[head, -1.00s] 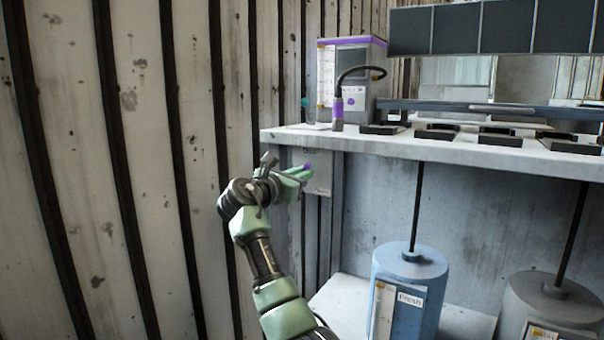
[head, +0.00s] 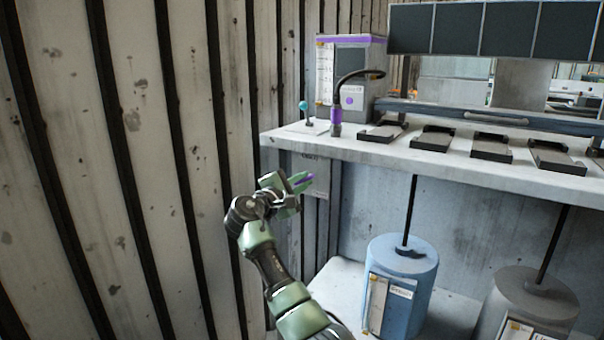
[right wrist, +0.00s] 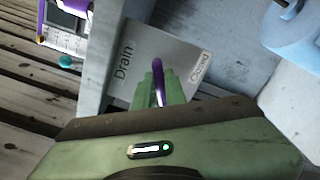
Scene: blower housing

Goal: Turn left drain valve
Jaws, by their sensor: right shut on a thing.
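My right gripper (head: 302,182) is in front of the left end of the counter, just below its top. Its green fingers are shut on a purple valve handle (right wrist: 158,72), which stands between the fingertips in the right wrist view. The handle shows as a small purple bit in the head view (head: 303,177). Behind it is a grey plate (right wrist: 185,58) with the words "Drain" and "Closed". The valve's body is hidden behind the fingers. My left gripper is not in view.
The counter (head: 400,152) overhangs close above the gripper. On it stand a grey and purple device (head: 352,75), a teal-topped lever (head: 303,106) and several black trays. A blue tank (head: 402,270) stands below to the right. A ribbed wall (head: 130,150) is at left.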

